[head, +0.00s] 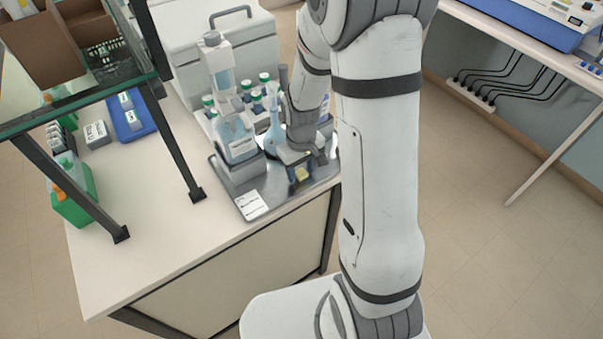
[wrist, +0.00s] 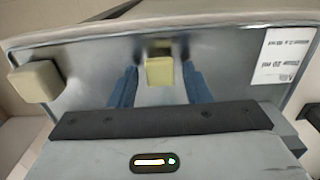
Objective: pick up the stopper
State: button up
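The stopper (wrist: 159,71) looks like a small pale yellow block on the shiny metal tray (wrist: 90,60). In the wrist view it shows between the two blue fingers of my gripper (wrist: 158,86), with a gap on each side. My gripper is open and touches nothing that I can see. In the head view a yellow bit of the stopper (head: 303,174) shows just below my gripper, near the tray's front edge. My wrist hides part of the tray there. I cannot tell how high the fingertips are above the tray.
A tan block (wrist: 36,82) is at the left in the wrist view. A flask with blue liquid (head: 274,133), a dispenser bottle (head: 238,140) and several green-capped bottles stand close beside my gripper. A label (head: 254,204) lies on the tray. The bench front left is clear.

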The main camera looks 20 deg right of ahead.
jog(key=c, duration=0.8)
